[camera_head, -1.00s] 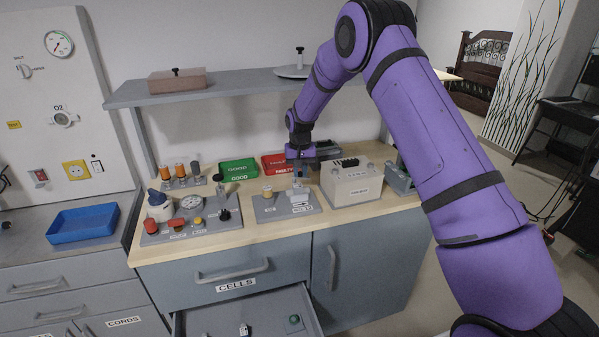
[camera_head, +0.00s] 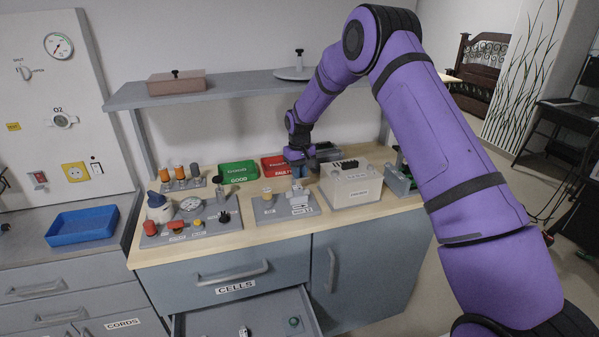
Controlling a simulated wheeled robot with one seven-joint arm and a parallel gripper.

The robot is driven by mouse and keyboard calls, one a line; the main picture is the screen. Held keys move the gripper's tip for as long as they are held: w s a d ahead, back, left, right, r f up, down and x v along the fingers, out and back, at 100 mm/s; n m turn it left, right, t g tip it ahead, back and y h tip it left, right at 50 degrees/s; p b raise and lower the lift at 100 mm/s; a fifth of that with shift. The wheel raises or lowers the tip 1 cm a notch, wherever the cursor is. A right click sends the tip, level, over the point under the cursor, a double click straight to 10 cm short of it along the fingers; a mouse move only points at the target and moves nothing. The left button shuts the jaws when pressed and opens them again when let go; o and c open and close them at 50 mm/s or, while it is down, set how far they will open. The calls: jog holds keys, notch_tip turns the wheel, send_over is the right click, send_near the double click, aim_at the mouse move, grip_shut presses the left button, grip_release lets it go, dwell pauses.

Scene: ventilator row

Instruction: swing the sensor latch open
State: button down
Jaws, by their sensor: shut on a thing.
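A small grey plate (camera_head: 270,212) on the wooden worktop carries a knob (camera_head: 267,193) at its left and a pale block-like sensor latch (camera_head: 299,199) with a label at its right. My gripper (camera_head: 299,177) points down at the back of this latch and is shut on its upper part. The gripper's wrist hides the far side of the latch, and the fingers are too small to show the exact grip.
A beige box (camera_head: 352,188) stands close to the right of my gripper. Red (camera_head: 274,165) and green (camera_head: 239,172) trays lie behind. A panel with several knobs (camera_head: 192,222) is at left. The drawer (camera_head: 270,318) below hangs open. A shelf (camera_head: 225,88) runs above.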

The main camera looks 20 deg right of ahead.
jog(key=c, duration=1.1)
grip_release()
jog(key=shift+o, duration=0.2)
notch_tip(320, 180, up, 11)
